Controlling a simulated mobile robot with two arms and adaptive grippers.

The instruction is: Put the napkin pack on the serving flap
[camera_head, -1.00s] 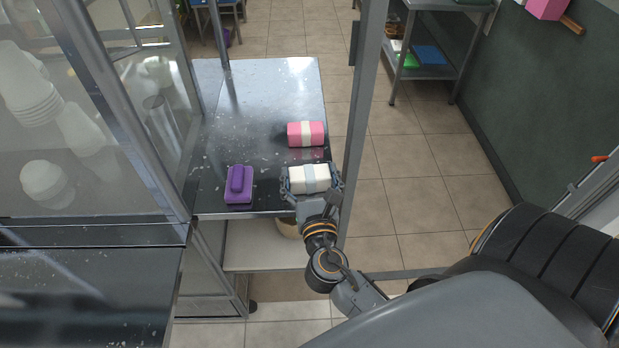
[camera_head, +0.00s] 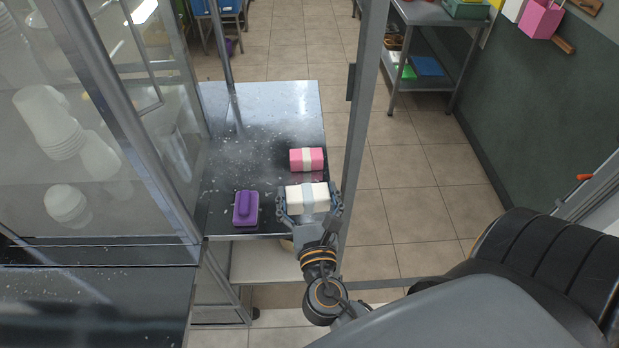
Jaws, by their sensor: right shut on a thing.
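A white napkin pack (camera_head: 307,197) with a pale grey band is held in my right gripper (camera_head: 309,203). The gripper's fingers are shut on its two ends. The pack shows over the near right part of the dark, shiny serving flap (camera_head: 270,115); I cannot tell whether it touches the surface. My left gripper is not in view.
A purple block-like item (camera_head: 246,208) lies on the flap left of the held pack. A metal post (camera_head: 357,130) stands close on the right. A glass-sided case with white cups (camera_head: 52,122) borders the left. The flap's far half is clear.

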